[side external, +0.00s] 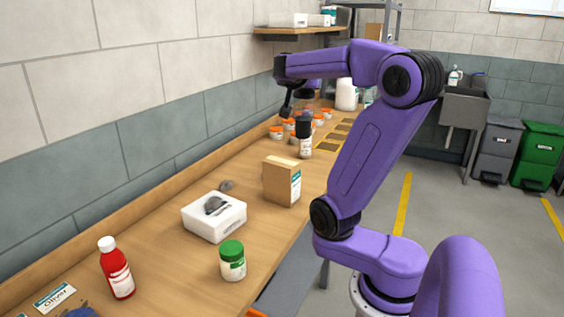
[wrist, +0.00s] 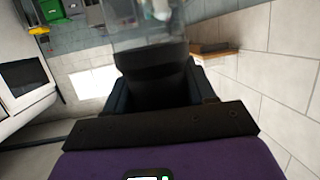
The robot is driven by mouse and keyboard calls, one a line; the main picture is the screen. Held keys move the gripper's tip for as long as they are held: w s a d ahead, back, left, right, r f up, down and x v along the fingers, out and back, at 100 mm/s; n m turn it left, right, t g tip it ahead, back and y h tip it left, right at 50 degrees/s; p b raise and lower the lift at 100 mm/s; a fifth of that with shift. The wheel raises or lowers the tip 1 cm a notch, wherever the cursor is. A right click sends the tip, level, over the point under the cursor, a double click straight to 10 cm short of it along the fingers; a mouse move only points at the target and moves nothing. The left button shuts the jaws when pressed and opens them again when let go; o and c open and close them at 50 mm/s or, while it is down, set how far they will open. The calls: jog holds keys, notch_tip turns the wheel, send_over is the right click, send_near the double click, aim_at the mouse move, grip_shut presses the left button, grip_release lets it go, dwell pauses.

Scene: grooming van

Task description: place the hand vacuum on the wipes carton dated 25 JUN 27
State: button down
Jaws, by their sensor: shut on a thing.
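My gripper (wrist: 163,92) is shut on a dark thing with a clear front part, which looks like the hand vacuum (wrist: 150,58). In the side view my gripper (side external: 288,103) is raised over the far part of the bench, and the held thing is mostly hidden there. A white carton (side external: 228,223) with a dark patch and grey shape on top sits mid-bench, nearer the camera. A tan carton (side external: 277,180) with a white and teal label stands upright beyond it. I cannot read a date on either, so which is the wipes carton dated 25 JUN 27 is unclear.
A green-lidded jar (side external: 232,262), a red bottle (side external: 117,270) and a name card (side external: 54,297) are at the near end. A black-topped bottle (side external: 305,145) and several orange-lidded jars (side external: 276,132) stand farther back. A wall shelf (side external: 300,31) is above.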

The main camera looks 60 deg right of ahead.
jog(key=shift+a+r, duration=0.15)
jog(key=shift+a, duration=0.15)
jog(key=w+d+f, duration=0.9)
jog(key=w+f, duration=0.1)
jog(key=f, duration=0.3)
jog(key=shift+w, duration=0.2)
jog(key=shift+f, duration=0.15)
jog(key=shift+c, duration=1.9)
grip_release()
